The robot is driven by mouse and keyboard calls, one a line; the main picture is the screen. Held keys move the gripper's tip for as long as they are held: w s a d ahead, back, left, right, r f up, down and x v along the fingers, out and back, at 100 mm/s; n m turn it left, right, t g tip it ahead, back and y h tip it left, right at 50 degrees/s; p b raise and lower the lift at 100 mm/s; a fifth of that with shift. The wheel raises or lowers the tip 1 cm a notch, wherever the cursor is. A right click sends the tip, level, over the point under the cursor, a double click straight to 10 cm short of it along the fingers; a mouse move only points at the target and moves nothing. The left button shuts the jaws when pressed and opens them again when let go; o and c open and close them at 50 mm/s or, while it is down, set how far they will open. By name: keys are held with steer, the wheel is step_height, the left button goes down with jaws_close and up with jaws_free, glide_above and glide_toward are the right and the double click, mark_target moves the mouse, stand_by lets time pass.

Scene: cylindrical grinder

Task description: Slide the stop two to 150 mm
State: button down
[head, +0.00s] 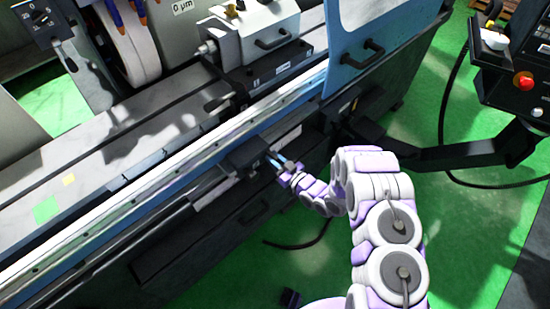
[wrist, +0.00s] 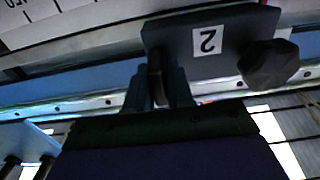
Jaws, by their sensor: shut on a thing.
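Stop two (wrist: 228,38) is a dark block with a white label "2" and a dark knob (wrist: 268,65) beside the label in the wrist view. In the head view the stop (head: 243,152) sits on the rail along the machine's front. My gripper (wrist: 160,82) is shut on a part of stop two at the block's edge, left of the label. In the head view my gripper (head: 279,161) reaches the stop from the right. A pale scale (wrist: 75,20) with tick marks and a number cut by the picture edge, seemingly 150, shows at upper left in the wrist view.
Another dark block (head: 357,127) sits further right along the machine front. A blue door panel (head: 355,40) stands above it. A control box with a red button (head: 523,81) hangs at upper right on a black arm (head: 465,157). Green floor (head: 460,235) is open at the right.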

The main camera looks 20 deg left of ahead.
steer(key=shift+s+a, duration=0.1)
steer(key=shift+s, duration=0.05)
steer(key=c, duration=1.1)
jaws_free()
steer(key=shift+s+d, duration=0.1)
steer(key=shift+d, duration=0.5)
steer(key=p+v, duration=0.1)
steer(key=v, duration=1.5)
